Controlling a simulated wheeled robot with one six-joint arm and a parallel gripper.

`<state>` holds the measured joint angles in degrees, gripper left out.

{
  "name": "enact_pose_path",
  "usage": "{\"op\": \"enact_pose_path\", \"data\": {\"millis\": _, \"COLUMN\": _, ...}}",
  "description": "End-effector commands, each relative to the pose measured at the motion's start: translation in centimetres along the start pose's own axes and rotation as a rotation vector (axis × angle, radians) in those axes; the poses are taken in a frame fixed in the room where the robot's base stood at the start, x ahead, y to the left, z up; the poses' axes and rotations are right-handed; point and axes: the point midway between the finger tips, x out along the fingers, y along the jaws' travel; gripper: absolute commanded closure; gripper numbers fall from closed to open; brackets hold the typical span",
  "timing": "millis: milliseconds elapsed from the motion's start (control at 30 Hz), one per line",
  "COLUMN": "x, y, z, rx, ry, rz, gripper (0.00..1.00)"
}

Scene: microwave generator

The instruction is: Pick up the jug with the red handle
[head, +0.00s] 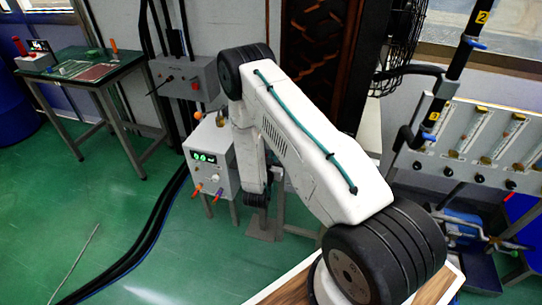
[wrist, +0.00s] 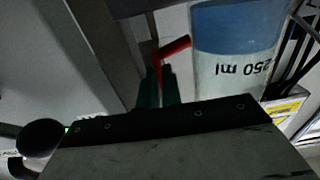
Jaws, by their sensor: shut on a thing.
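The jug (wrist: 235,60) is in the upper right of the wrist view, a clear vessel with blue content and an upside-down "250 ml" mark. Its red handle (wrist: 175,46) reaches left from the jug and then down between the dark green fingers of my gripper (wrist: 160,88). The fingers are shut on the handle. Part of the jug is cut off at the top edge and its lower edge in the picture meets my dark gripper body. In the head view my white arm reaches away, and neither the jug nor the gripper can be made out.
A box with a green display (head: 211,158) stands behind my arm. A green-topped table (head: 118,68) is at the left and a gauge panel (head: 463,165) at the right. Black cables (head: 150,232) run across the green floor (head: 205,265). The left floor is mostly open.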

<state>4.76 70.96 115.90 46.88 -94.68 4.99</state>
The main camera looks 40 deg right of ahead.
Motion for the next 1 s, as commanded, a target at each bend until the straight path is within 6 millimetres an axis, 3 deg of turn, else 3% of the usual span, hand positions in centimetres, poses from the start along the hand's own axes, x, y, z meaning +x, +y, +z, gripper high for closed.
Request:
{"op": "enact_pose_path", "data": {"millis": 467, "x": -0.1, "y": 0.0, "z": -3.4, "rx": 0.002, "ry": 0.002, "rz": -0.001, "gripper": 1.00}}
{"op": "enact_pose_path", "data": {"millis": 1000, "x": -7.5, "y": -0.1, "z": -3.2, "rx": 0.000, "ry": 0.000, "rz": -0.003, "gripper": 1.00}}
